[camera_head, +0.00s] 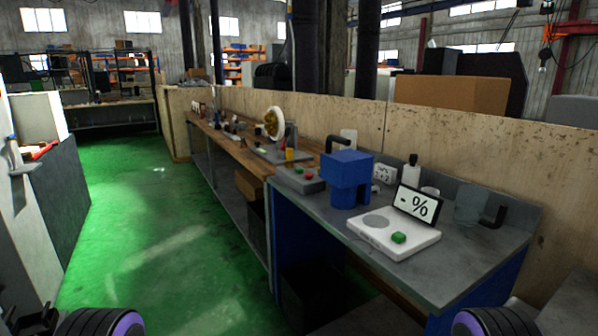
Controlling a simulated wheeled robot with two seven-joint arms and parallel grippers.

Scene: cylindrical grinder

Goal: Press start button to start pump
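A white device (394,236) with a round grey plate and a green button (398,238) sits on the grey bench at the right. A tilted display (417,204) reading "- %" stands behind it. A grey control box (302,178) with small red and green buttons sits farther back, left of a blue machine (347,178). I cannot tell which button is the pump's start button. Dark rounded parts of my two arms show at the bottom left and bottom right edges, well apart from the buttons. Neither gripper's fingers can be made out.
The grey bench (452,262) continues into a wooden-topped bench (228,138) with several small items. A wooden partition (450,135) runs behind. Bottles and a dark grey container (471,206) stand near the display. The green floor (160,235) on the left is clear.

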